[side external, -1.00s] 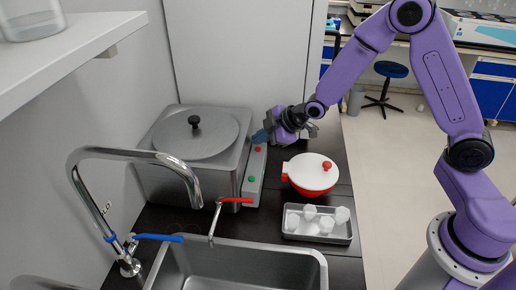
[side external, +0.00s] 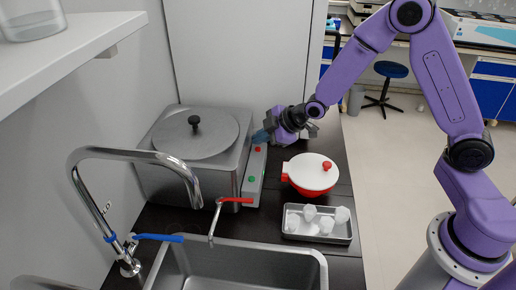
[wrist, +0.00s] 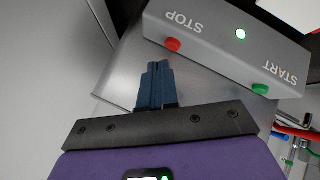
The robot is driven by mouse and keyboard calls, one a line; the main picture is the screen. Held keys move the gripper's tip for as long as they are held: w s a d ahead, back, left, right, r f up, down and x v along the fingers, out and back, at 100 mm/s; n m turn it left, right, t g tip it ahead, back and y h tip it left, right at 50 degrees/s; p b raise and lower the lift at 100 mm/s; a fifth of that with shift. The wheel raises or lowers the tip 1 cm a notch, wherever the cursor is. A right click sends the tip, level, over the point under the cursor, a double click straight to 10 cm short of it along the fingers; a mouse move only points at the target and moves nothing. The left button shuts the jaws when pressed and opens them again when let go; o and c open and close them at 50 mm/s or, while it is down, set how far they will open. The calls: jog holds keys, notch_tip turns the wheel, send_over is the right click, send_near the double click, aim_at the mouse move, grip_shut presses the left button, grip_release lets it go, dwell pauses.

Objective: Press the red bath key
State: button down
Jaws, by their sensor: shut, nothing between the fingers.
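The red key (side external: 257,149) sits on the grey control panel (side external: 256,165) at the front of the metal bath (side external: 174,177). In the wrist view the red key (wrist: 173,44) lies beside the word STOP. My gripper (side external: 262,136) is by the far end of the panel, just beyond the red key. In the wrist view the blue fingers of my gripper (wrist: 156,68) are together and empty, apart from the red key in the picture.
A red pot with a white lid (side external: 313,173) and a metal tray (side external: 288,222) of white pieces stand right of the panel. A sink (side external: 240,262) with a tall tap (side external: 140,154) and a red-handled tap (side external: 234,200) is in front. A cabinet (side external: 243,60) stands behind.

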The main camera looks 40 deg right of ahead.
jog(key=shift+f, duration=0.1)
jog(key=shift+f, duration=0.35)
jog(key=shift+f, duration=0.4)
dwell(0.7)
jog(key=shift+r, duration=0.8)
jog(key=shift+r, duration=2.55)
